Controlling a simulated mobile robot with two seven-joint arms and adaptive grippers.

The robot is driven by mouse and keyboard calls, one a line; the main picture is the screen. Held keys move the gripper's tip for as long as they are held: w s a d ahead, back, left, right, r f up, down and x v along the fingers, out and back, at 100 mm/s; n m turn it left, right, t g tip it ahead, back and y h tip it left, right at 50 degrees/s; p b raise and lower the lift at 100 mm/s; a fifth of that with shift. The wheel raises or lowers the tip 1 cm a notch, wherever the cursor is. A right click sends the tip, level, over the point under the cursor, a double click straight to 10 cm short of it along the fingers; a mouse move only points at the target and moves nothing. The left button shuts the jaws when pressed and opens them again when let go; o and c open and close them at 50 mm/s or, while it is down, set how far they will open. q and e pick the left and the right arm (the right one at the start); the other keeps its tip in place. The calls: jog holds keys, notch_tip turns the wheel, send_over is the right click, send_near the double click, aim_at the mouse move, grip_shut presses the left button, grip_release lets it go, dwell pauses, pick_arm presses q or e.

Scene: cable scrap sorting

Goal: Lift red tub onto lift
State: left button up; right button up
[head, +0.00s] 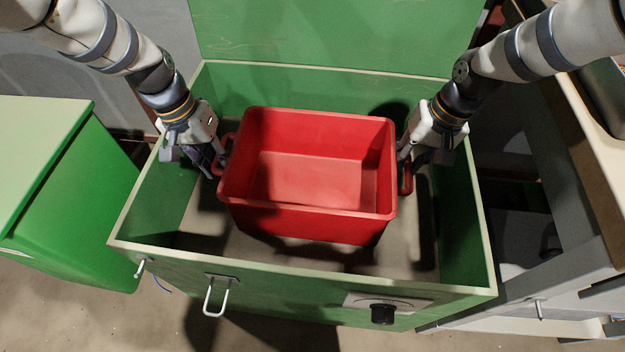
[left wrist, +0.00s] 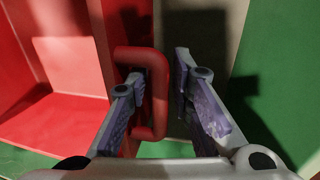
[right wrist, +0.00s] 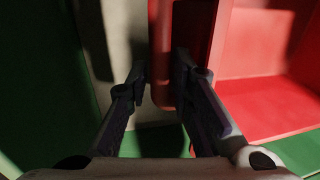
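The empty red tub (head: 310,218) is upright inside an open green chest (head: 300,282). I cannot tell whether its base touches the chest floor. My left gripper (head: 216,166) is at the tub's left side. In the left wrist view, its open fingers (left wrist: 158,90) straddle the outer bar of the red left handle (left wrist: 159,95), one finger inside the loop. My right gripper (head: 407,165) is at the right handle (head: 407,180). In the right wrist view, its fingers (right wrist: 160,88) are apart, with the handle bar (right wrist: 161,60) between them.
The chest walls surround the tub and both grippers, with bare floor around the tub. The raised green lid (head: 335,35) stands behind. A green cabinet (head: 60,190) is on the left. A grey unit with a pale top (head: 590,150) is on the right.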

pick_arm(q)
grip_shut()
pick_arm(e)
grip_shut()
jog(key=shift+r, duration=0.1)
